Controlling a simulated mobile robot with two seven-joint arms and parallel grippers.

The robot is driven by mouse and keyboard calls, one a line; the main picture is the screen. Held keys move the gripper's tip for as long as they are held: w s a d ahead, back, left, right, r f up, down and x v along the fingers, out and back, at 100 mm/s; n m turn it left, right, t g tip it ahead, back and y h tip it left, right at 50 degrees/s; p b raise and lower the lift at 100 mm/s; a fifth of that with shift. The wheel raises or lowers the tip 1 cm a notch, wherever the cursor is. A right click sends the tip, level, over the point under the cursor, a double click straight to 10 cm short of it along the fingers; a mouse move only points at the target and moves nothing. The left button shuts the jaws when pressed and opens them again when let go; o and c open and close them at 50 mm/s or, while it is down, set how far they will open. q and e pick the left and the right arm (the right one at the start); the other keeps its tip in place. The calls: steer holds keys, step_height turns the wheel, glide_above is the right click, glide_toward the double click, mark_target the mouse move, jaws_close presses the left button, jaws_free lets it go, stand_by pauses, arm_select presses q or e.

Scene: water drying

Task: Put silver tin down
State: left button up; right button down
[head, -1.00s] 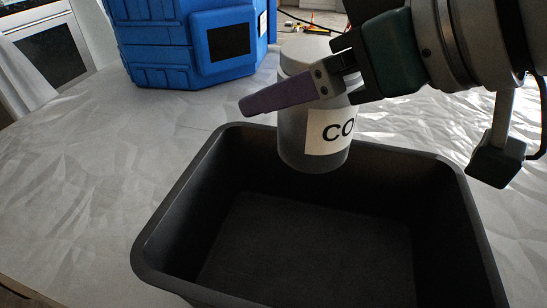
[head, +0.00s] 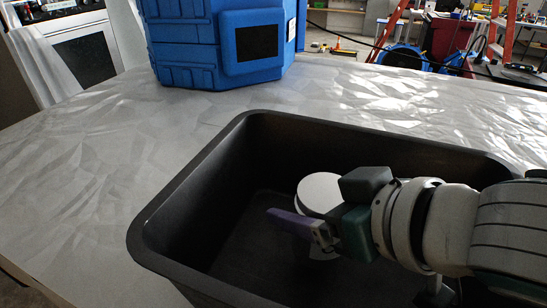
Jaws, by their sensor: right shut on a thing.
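The silver tin (head: 319,190) is inside the black bin, with its round, pale lid facing up. Most of its body and its label are hidden behind my right gripper (head: 318,234). My right gripper is shut on the tin, with a purple finger along its near side. I cannot tell whether the tin touches the bin's floor. The black bin (head: 190,180) stands on the table, open at the top. My left gripper is not in view.
A blue case (head: 190,45) stands on the grey, crinkled table (head: 90,165) behind the bin. The table is clear to the left of the bin. A white chair (head: 48,65) is at the back left. Ladders and tools are in the far background.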

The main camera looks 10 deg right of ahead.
step_height(320, 180, down, 4)
steer(key=shift+r+b, duration=0.1)
steer(key=shift+b, duration=0.45)
jaws_free()
steer(key=p+v, duration=0.1)
steer(key=v, duration=0.6)
steer(key=shift+r, duration=0.15)
steer(key=shift+s, duration=0.1)
